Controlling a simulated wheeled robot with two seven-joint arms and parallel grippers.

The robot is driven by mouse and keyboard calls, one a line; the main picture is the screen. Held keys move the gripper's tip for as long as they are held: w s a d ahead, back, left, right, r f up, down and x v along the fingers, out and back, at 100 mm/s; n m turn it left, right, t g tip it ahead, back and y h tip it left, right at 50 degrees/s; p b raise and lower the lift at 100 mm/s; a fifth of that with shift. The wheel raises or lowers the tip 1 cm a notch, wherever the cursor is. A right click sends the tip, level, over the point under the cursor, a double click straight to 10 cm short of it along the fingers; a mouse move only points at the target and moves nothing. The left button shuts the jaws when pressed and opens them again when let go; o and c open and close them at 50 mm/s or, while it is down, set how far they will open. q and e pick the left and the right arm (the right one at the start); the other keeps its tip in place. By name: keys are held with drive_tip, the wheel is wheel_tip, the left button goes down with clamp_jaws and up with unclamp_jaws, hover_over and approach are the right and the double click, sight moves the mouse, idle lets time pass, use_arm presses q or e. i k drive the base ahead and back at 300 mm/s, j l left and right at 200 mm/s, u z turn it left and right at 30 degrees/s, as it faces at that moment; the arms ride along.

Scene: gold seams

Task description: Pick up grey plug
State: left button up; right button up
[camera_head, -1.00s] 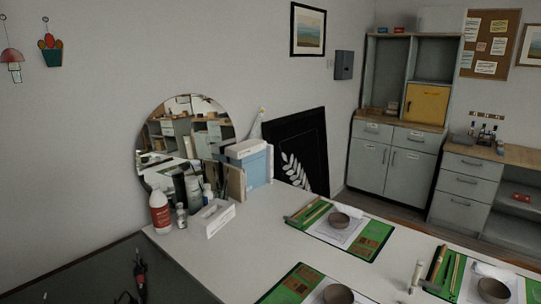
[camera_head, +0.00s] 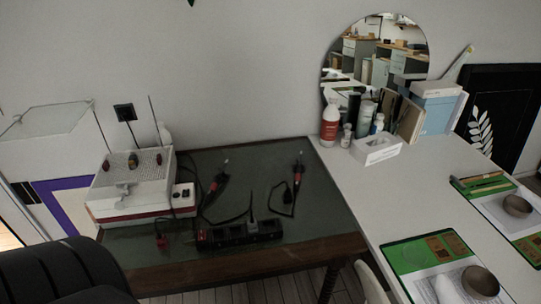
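A black power strip (camera_head: 238,236) lies near the front edge of the dark green table top (camera_head: 320,225). A small grey upright piece (camera_head: 251,222) stands at the strip, possibly the grey plug; it is too small to tell for certain. A red plug-like piece (camera_head: 162,243) lies on the table left of the strip. Neither of my grippers is in view.
A white box-shaped device (camera_head: 133,187) stands on the table's left. Two dark tools with cables, left (camera_head: 217,184) and right (camera_head: 297,172), stand behind the strip. A black chair (camera_head: 62,272) is at lower left. A white table (camera_head: 385,200) adjoins on the right.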

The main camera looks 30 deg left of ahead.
sight(252, 225)
drive_tip(key=u, duration=1.2)
